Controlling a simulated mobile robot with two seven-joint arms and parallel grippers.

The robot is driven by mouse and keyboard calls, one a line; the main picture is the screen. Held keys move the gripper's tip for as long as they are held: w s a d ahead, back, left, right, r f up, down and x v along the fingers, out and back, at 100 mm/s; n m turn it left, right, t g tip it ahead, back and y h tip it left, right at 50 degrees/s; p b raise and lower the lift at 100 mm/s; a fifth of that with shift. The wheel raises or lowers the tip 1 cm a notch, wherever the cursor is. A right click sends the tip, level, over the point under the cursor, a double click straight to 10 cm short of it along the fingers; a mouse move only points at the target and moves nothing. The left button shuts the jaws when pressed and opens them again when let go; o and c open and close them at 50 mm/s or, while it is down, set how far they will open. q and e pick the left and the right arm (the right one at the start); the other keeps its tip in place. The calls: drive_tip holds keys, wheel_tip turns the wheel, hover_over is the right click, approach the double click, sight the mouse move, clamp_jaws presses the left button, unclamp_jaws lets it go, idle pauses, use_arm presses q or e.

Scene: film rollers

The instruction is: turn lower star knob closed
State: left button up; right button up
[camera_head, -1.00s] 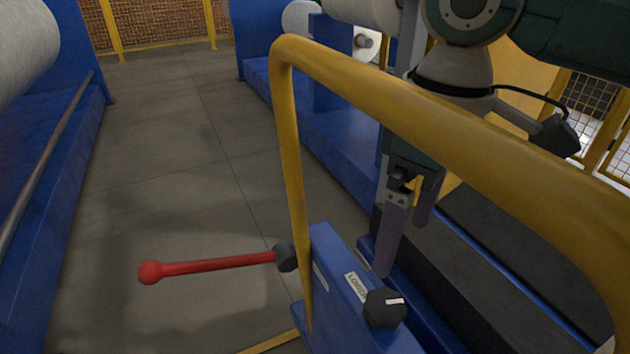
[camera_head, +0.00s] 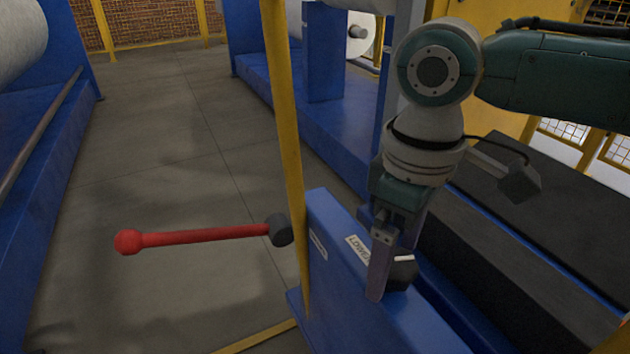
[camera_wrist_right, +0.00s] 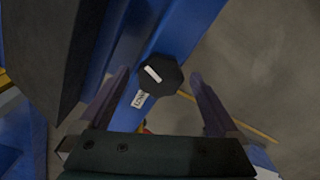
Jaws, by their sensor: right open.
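The lower star knob (camera_head: 403,270) is black with a white pointer mark. It sits on the blue panel (camera_head: 335,262) beside a white label, and in the head view my gripper partly covers it. In the right wrist view the knob (camera_wrist_right: 160,75) lies between the two fingertips, a little beyond them, with its white mark slanted. My right gripper (camera_head: 388,275) is open; its purple fingers (camera_wrist_right: 157,85) stand either side of the knob, with gaps showing on both sides. My left gripper is not in view.
A red lever (camera_head: 195,237) with a ball end sticks out left from the panel. A yellow post (camera_head: 285,130) stands just left of my right gripper. Blue machine frames with white rollers (camera_head: 352,38) stand behind. The grey floor (camera_head: 150,150) is clear.

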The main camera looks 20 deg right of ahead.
drive_tip(key=shift+c, duration=0.3)
drive_tip(key=c, duration=1.3)
drive_tip(key=shift+r+m+p, duration=0.2)
drive_tip(key=shift+m+p, duration=0.2)
drive_tip(key=shift+p, duration=0.35)
drive_tip(key=m+p, duration=0.6)
drive_tip(key=p, duration=0.2)
drive_tip(key=shift+a, duration=0.1)
drive_tip(key=m+p, duration=0.2)
drive_tip(key=m, duration=0.1)
drive_tip(key=shift+m, duration=0.4)
drive_tip(key=shift+f+m+p, duration=0.15)
drive_tip(key=shift+m+p, duration=0.75)
drive_tip(key=shift+m, duration=0.8)
